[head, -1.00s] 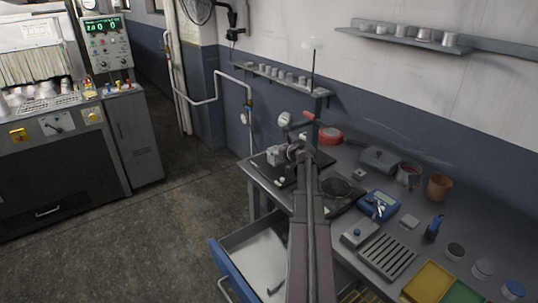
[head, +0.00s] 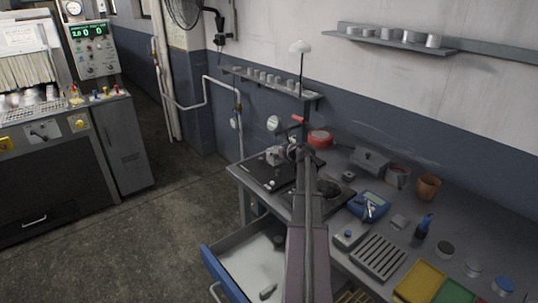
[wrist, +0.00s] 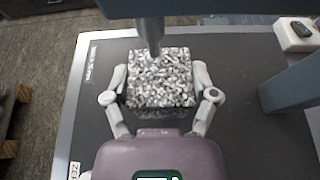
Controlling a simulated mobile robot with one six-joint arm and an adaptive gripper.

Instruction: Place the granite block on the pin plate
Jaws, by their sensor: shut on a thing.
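My gripper (wrist: 162,98) is shut on the speckled black-and-white granite block (wrist: 160,78), with one finger on its left side and one on its right. In the head view my gripper (head: 291,153) is over the far left part of the bench, and the block is small and hard to make out there. Below the block in the wrist view is a flat dark plate (wrist: 240,135) with pale lettering along its left edge. It also shows in the head view (head: 256,172). I cannot tell whether it is the pin plate, nor whether the block touches it.
A vertical rod (wrist: 151,35) reaches down close to the block's far edge, and a grey post (wrist: 290,85) stands at right. An open drawer (head: 250,265) juts out below.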

